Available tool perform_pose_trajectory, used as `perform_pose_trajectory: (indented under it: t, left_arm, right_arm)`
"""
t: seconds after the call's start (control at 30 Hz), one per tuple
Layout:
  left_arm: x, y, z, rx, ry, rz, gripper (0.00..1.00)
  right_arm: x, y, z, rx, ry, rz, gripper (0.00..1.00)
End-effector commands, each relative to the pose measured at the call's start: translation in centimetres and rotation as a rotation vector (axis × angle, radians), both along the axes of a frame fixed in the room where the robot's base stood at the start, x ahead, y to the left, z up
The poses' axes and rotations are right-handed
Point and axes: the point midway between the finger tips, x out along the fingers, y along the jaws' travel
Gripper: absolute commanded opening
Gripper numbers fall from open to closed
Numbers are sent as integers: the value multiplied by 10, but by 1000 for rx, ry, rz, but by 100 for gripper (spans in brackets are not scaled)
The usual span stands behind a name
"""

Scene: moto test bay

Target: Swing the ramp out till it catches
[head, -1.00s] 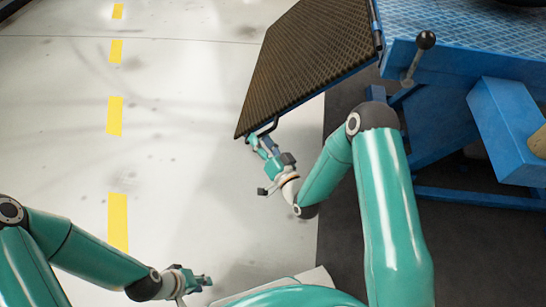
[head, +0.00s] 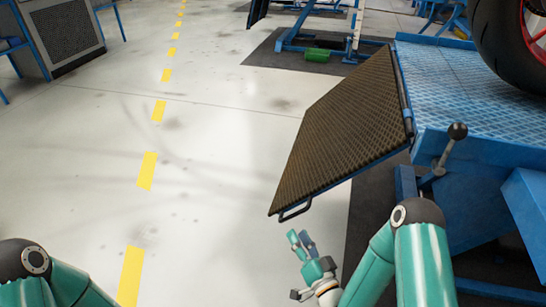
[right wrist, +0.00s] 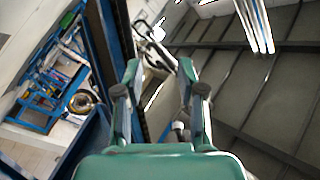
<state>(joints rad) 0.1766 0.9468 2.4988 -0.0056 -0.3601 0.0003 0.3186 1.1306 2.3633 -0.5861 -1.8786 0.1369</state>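The ramp (head: 345,130) is a dark, ridged plate with a blue edge, joined along its right side to the blue lift platform (head: 450,85). It slopes out and down to the left over the floor. A dark handle (head: 296,211) sticks out at its lower near corner. My right gripper (head: 300,238) is just below the handle and apart from it. Its two fingers (right wrist: 160,75) stand open and empty in the right wrist view. I cannot tell whether the ramp has caught. My left gripper is out of the head view.
A black-knobbed lever (head: 456,132) stands at the platform's near side. A motorcycle wheel (head: 512,45) rests on the platform. A grey cabinet (head: 62,35) and another blue lift stand farther off. The pale floor left of the ramp is clear.

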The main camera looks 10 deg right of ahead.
Motion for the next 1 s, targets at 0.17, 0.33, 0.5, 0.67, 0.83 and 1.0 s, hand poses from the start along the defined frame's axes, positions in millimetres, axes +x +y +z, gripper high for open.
perform_pose_trajectory:
  t: [0.17,0.33,0.5,0.67,0.83,1.0]
  left_arm:
    - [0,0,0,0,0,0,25]
    - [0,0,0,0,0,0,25]
    - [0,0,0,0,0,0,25]
    - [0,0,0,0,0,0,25]
    - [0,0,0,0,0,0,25]
    - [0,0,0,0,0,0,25]
  right_arm:
    - [4,9,16,-7,-32,22,39]
    - [6,23,-5,-109,149,59,39]
    - [-25,33,-73,-239,532,138,39]
    - [-83,34,-126,-303,894,224,39]
    - [-145,36,-155,-314,1187,313,39]
    - [-201,41,-165,-305,1416,418,39]
